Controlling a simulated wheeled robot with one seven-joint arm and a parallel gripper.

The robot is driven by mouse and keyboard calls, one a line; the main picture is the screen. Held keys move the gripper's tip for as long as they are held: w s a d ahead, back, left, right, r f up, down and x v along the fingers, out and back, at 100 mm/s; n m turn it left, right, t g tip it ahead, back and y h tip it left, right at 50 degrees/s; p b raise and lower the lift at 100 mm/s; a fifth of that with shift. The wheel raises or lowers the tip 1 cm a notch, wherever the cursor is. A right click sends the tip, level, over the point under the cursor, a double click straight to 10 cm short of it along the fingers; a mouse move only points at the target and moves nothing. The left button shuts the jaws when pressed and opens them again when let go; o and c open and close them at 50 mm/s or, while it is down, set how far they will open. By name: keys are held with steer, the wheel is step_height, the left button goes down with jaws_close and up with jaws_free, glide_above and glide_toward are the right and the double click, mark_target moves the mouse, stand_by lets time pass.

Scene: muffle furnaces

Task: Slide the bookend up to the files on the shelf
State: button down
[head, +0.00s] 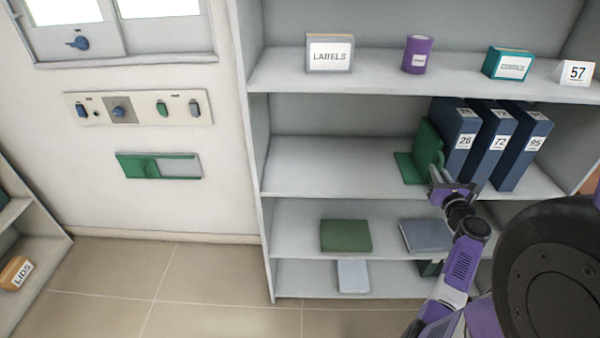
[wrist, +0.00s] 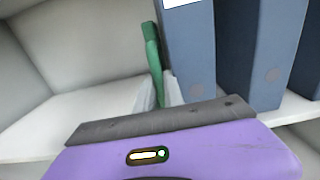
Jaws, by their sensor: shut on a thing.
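The green bookend (head: 428,146) stands upright on the middle shelf, its base plate reaching left. Its upright is close beside the leftmost file; in the wrist view the bookend (wrist: 152,60) shows edge-on against or very near that file. Three dark blue files stand upright in a row: 26 (head: 460,130), 72 (head: 487,150) and 95 (head: 523,150). My gripper (head: 436,182) is at the bookend's front edge, shut on it. In the wrist view the pale fingertips of my gripper (wrist: 160,95) sit either side of the green upright. Whether bookend and file touch is hard to tell.
The shelf left of the bookend (head: 325,165) is clear. The shelf above holds a LABELS box (head: 330,53), a purple can (head: 417,54), a teal box (head: 508,63) and a 57 card (head: 574,73). Below lie a green book (head: 346,235) and a grey book (head: 426,236).

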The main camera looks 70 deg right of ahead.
steer(key=shift+s, duration=0.15)
steer(key=c, duration=1.2)
jaws_free()
steer(key=shift+c, duration=0.2)
steer(key=p+v, duration=0.1)
steer(key=v, duration=0.8)
